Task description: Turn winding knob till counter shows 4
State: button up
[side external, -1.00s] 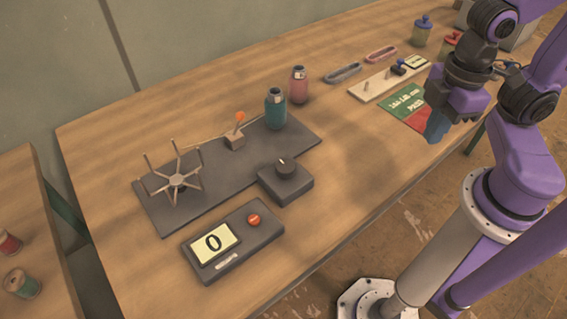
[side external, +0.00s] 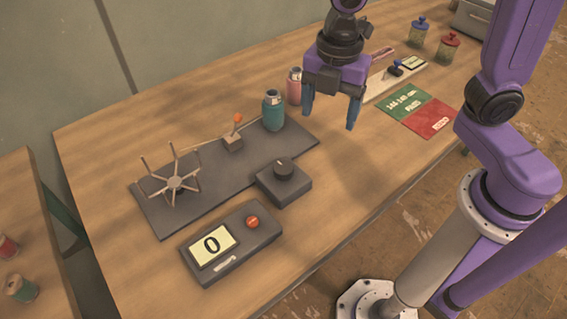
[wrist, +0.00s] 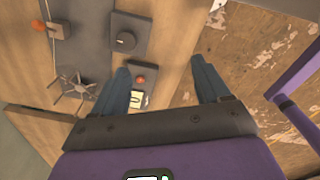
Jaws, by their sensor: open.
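The winding knob (side external: 284,169) is a dark round knob with a pale pointer mark, on a dark square base. It also shows in the wrist view (wrist: 126,40). The counter (side external: 212,244) is a dark box whose pale display reads 0, with a red button (side external: 253,222) beside the display. A spoked winder (side external: 174,184) stands on the left of a dark base plate (side external: 215,190). My gripper (side external: 331,118) is open and empty, pointing down, in the air up and to the right of the knob in the side view. In the wrist view its fingers (wrist: 160,78) are wide apart.
A pink bottle (side external: 294,87) stands behind. A green and red mat (side external: 420,112) and lidded jars (side external: 448,47) are at right. The table's front edge is clear.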

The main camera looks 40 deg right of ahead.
aim_at(284, 167)
jog(key=w+a+f+n, duration=0.1)
jog(key=w+a+n, duration=0.4)
jog(key=w, duration=0.2)
notch_tip(284, 167, down, 17)
jog(key=shift+s+d+f, duration=0.1)
dwell(0.3)
jog(key=c, duration=1)
